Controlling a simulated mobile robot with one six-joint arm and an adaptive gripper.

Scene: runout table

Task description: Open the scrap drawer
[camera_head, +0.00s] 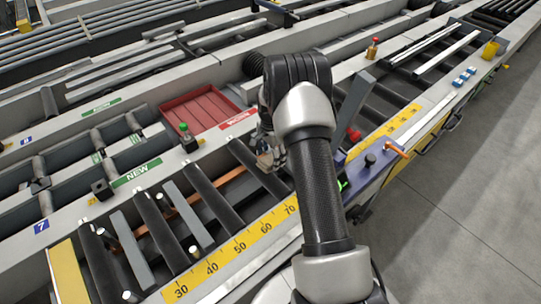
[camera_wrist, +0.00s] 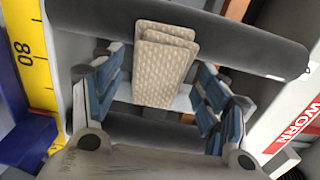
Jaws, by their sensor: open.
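No drawer marked scrap can be read in either view. My gripper (camera_head: 270,152) is over the rollers, left of my forearm and away from that panel. In the wrist view my gripper (camera_wrist: 165,100) is open, its blue-padded fingers wide apart. A beige textured piece (camera_wrist: 163,65) shows between the fingers in front of a dark roller; I cannot tell whether it touches them.
A red tray (camera_head: 200,112) lies beside the WORN label (camera_head: 234,121). A yellow scale (camera_head: 230,249) runs along the table edge. An orange lever (camera_head: 397,150) and black knob (camera_head: 370,160) stand on the near edge. The grey floor (camera_head: 470,200) at the right is clear.

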